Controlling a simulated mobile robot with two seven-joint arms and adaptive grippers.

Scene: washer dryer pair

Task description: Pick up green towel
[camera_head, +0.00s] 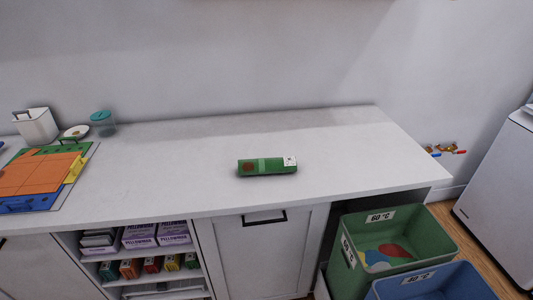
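Neither of my grippers is in view.
Left on the counter are a colourful board (42,174), a white container (36,125) and a teal-lidded jar (103,123). Below are shelves with boxes (155,234). A green bin (345,258) and a blue bin (430,282) stand right. The counter around the bundle is clear.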

